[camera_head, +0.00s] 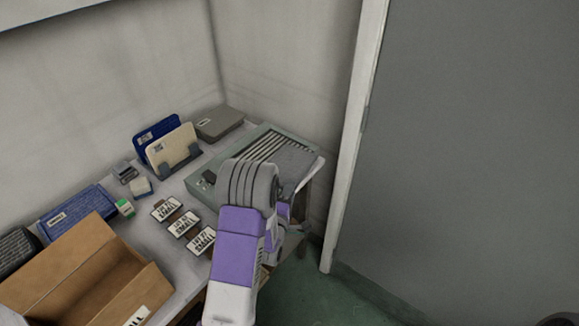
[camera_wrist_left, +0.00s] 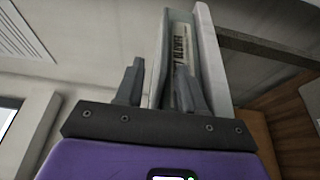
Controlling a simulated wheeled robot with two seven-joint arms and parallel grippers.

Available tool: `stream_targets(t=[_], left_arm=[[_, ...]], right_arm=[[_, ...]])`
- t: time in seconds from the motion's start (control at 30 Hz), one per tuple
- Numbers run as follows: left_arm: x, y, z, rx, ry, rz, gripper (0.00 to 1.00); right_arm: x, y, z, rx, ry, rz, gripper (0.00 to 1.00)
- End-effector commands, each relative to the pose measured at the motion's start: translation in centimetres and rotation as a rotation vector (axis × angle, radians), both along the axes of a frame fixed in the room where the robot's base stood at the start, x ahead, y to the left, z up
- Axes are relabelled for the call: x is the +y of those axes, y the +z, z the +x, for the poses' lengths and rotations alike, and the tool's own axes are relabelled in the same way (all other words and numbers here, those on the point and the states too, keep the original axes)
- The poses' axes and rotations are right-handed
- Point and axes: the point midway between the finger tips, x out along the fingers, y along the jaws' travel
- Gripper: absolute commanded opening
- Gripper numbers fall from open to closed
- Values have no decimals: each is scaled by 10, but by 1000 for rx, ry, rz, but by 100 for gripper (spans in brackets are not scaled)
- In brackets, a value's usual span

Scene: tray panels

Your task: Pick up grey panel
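In the head view a flat grey panel (camera_head: 290,158) shows at the right end of the grey-green slatted tray (camera_head: 203,186), partly hidden by my left arm. A second grey, boxy piece (camera_head: 218,122) lies flat at the back wall, behind the tray. My left arm reaches over the table's right part and hides most of its gripper. In the left wrist view my left gripper (camera_wrist_left: 157,82) has its two fingers apart. A grey-green labelled wall (camera_wrist_left: 180,48) stands beyond and partly behind the right finger; I cannot tell whether anything is between them. My right gripper is out of view.
A blue panel (camera_head: 153,137) and a cream panel (camera_head: 171,147) stand in a rack. A cardboard box (camera_head: 75,268) is at the near left, several labelled cards lie mid-table, and a blue panel (camera_head: 75,211) lies left. A grey door (camera_head: 460,150) is right; green floor is clear.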

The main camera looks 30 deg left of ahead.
Motion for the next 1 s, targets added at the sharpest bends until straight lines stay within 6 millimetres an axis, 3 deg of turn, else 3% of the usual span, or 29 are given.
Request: stream_targets(t=[0.3,0.63,0.9,1.0], left_arm=[[8,-3,43,1,-2,2,38],[10,-3,50,3,-1,-1,38],[10,-3,49,3,-1,-1,0],[10,-3,49,3,-1,-1,0]], right_arm=[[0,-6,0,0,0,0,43],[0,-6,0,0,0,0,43],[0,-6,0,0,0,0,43],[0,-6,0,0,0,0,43]])
